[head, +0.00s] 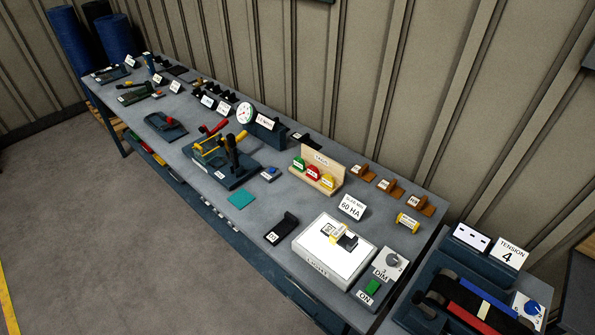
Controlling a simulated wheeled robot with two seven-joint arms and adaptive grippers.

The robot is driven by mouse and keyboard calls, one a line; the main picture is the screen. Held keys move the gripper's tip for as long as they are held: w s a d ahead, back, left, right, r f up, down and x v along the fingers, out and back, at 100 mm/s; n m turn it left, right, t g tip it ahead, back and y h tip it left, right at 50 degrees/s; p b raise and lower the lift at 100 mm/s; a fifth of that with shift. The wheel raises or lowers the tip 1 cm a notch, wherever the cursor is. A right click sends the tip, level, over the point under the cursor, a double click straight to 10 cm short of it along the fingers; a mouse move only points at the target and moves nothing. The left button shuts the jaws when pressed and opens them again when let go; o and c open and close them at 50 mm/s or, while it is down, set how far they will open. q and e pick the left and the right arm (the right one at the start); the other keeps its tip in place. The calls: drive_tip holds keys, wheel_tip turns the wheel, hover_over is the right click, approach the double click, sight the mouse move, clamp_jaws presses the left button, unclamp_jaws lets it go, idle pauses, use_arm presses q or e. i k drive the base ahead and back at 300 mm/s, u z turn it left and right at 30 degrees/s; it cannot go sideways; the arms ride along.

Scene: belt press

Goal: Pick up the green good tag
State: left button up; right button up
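The green tag (299,163) stands at the left end of a light wooden tag rack (322,157) on the long grey bench. Its printed word is too small to read. A red tag (313,172) and a yellow tag (327,182) stand beside it to the right in the same rack. Neither of my grippers shows in the head view.
A dark blue fixture with yellow and red levers (213,171) stands left of the rack. A white light box (332,252), a "60 HA" card (352,207) and brown holders (387,187) stand to the right.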

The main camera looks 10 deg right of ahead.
sight(299, 164)
drive_tip(key=z, duration=0.5)
drive_tip(key=k, duration=0.2)
drive_tip(key=u, duration=1.75)
drive_tip(key=i, duration=1.65)
drive_tip(key=z, duration=0.35)
